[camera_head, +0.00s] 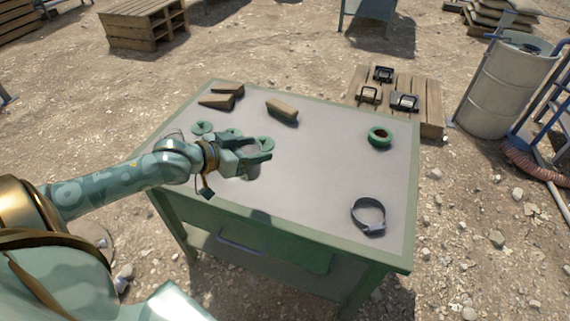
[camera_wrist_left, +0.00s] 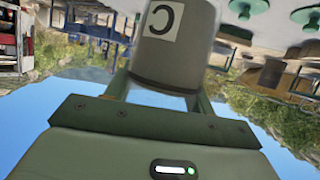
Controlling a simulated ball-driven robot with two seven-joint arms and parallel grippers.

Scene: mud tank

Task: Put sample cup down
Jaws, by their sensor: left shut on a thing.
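My left gripper (camera_head: 262,152) is above the left half of the grey-topped green table (camera_head: 330,205). In the left wrist view a grey sample cup (camera_wrist_left: 172,62) with a white label marked "C" stands between the fingers, and the gripper is shut on it. In the head view only a small grey part of the cup (camera_head: 250,172) shows below the fingers. I cannot tell whether its base touches the table. My right gripper is not in view.
Green knobbed lids (camera_head: 202,128) lie beside the gripper. Wooden wedges (camera_head: 222,100), a block (camera_head: 282,110), a green ring (camera_head: 380,136) and a grey clamp band (camera_head: 369,215) lie on the table. The table's middle and front are clear.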

